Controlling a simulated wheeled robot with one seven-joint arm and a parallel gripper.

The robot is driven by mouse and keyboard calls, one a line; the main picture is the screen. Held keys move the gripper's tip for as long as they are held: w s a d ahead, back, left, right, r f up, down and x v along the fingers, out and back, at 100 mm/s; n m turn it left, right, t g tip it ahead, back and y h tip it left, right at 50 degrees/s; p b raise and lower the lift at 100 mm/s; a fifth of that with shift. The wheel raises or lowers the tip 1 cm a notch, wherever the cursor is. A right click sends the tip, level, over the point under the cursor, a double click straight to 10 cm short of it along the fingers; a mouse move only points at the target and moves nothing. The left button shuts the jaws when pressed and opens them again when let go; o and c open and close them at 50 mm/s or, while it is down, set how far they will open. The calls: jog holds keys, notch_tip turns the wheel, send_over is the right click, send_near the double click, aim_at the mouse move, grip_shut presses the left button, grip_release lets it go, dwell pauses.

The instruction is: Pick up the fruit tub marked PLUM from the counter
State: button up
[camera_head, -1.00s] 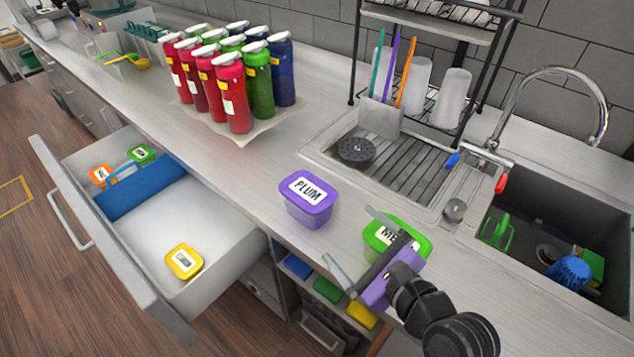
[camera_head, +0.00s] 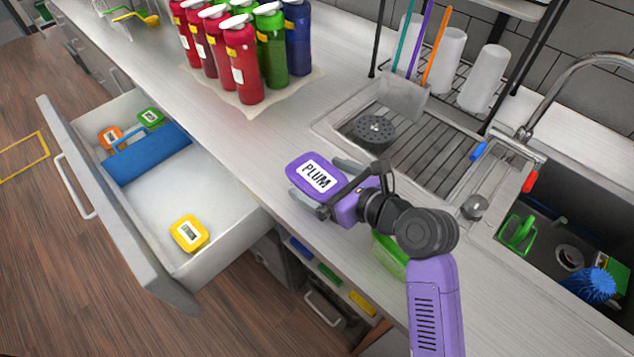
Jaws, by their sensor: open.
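The purple tub marked PLUM (camera_head: 314,174) stands on the counter at the middle of the view, its white label facing up. My gripper (camera_head: 318,184) is open, with one finger on the near side of the tub and the other along its far side. I cannot tell whether the fingers touch it. The lower part of the tub is hidden by my gripper. A green tub (camera_head: 388,254) stands to the right on the counter, mostly hidden behind my arm.
An open drawer (camera_head: 160,215) at left holds a yellow tub (camera_head: 189,233), orange and green tubs and a blue divider. Several bottles (camera_head: 240,65) stand behind on the counter. A sink drainer (camera_head: 425,150) lies to the right. The counter left of the PLUM tub is clear.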

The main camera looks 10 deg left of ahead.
jog(key=shift+x, duration=0.9)
jog(key=c, duration=1.8)
jog(key=shift+r, duration=0.2)
